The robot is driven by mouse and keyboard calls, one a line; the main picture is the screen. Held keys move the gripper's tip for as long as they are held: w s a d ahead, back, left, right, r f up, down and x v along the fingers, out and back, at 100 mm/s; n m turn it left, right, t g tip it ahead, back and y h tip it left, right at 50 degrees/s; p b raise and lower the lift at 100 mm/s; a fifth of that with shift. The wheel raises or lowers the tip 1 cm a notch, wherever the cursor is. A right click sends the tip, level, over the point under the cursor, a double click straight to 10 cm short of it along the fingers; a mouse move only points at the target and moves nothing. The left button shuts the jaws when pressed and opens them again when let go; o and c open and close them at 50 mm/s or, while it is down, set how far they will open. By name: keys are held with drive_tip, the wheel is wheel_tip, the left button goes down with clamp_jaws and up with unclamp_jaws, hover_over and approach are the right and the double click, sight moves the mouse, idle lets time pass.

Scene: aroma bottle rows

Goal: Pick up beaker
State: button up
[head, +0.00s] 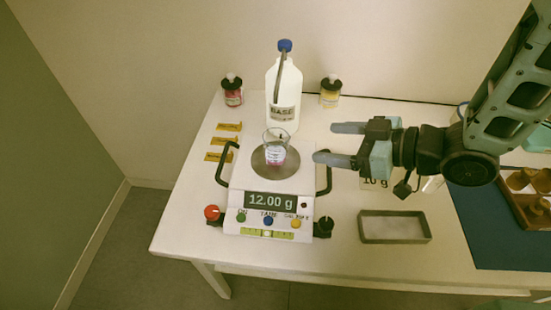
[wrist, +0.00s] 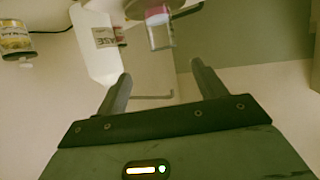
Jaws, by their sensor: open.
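The beaker (head: 275,148) is small and clear with a little pink at its bottom. It stands upright on the round grey pan (head: 264,171) of a white scale, whose display (head: 271,200) reads 12.00 g. My gripper (head: 323,143) is open and empty, to the right of the beaker and apart from it, fingers pointing left. In the wrist view the beaker (wrist: 159,30) appears beyond the open fingertips (wrist: 160,75), near the top, with its pink end up in the picture.
A white bottle labelled BASE (head: 284,85) with a blue cap stands just behind the beaker. Small dark-capped bottles, one pink (head: 232,92) and one yellow (head: 330,93), stand at the back. The scale has black side handles (head: 226,163). A shallow grey tray (head: 394,241) lies front right.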

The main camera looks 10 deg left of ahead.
drive_tip(key=b, duration=0.2)
drive_tip(key=shift+a+f+b, duration=0.3)
drive_tip(key=shift+f+b, duration=0.05)
